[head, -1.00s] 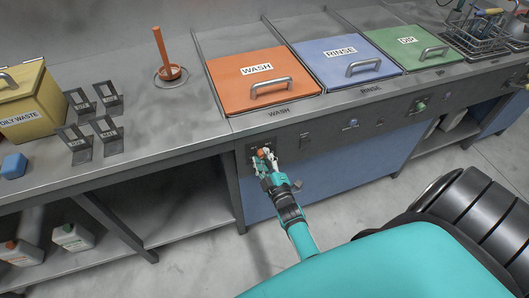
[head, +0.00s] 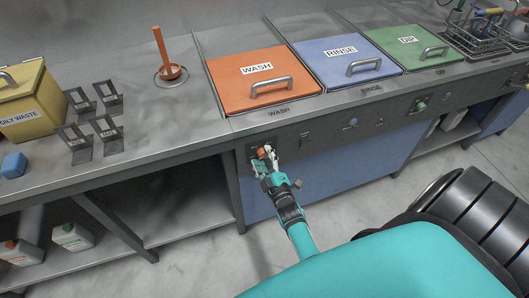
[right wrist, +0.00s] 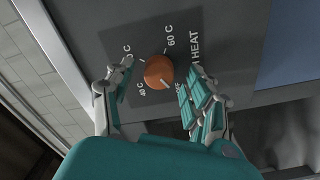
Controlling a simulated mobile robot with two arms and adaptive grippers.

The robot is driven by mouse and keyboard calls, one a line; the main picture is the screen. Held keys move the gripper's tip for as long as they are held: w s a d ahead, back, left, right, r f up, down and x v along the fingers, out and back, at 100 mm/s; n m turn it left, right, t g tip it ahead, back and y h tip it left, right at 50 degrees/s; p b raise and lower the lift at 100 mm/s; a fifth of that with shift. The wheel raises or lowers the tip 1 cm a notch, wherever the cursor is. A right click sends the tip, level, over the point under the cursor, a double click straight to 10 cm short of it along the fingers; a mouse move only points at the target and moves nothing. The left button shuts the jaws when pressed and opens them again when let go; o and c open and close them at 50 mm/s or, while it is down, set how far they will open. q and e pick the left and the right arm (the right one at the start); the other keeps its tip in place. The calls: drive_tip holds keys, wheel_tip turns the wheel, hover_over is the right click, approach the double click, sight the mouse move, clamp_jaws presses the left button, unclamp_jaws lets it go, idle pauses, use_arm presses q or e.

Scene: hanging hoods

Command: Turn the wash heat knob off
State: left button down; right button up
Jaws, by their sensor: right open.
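The wash heat knob (right wrist: 158,72) is a round orange knob on a dark panel, below the WASH lid in the head view (head: 261,153). In the right wrist view its pale pointer mark is at its lower right, towards a label partly hidden by a finger. The labels "60 C", "40 C" and "HEAT" show around it. My right gripper (right wrist: 160,78) is open, with one finger on each side of the knob. A gap shows on both sides, so the fingers look apart from it. In the head view my right gripper (head: 265,158) is at the panel. My left gripper is not in view.
Above the panel are the orange WASH lid (head: 230,88), blue RINSE lid (head: 335,70) and green DIP lid (head: 405,50). Other controls, including a blue knob (head: 352,123) and a green one (head: 421,106), sit to the right. The counter edge overhangs the panel.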

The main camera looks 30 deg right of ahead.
sight(261, 131)
drive_tip(key=shift+r, duration=0.2)
wheel_tip(261, 131, up, 9)
drive_tip(key=shift+r, duration=0.15)
drive_tip(key=shift+s+d+r, duration=0.1)
drive_tip(key=shift+d+r, duration=0.05)
drive_tip(key=shift+r, duration=0.1)
drive_tip(key=shift+f, duration=0.1)
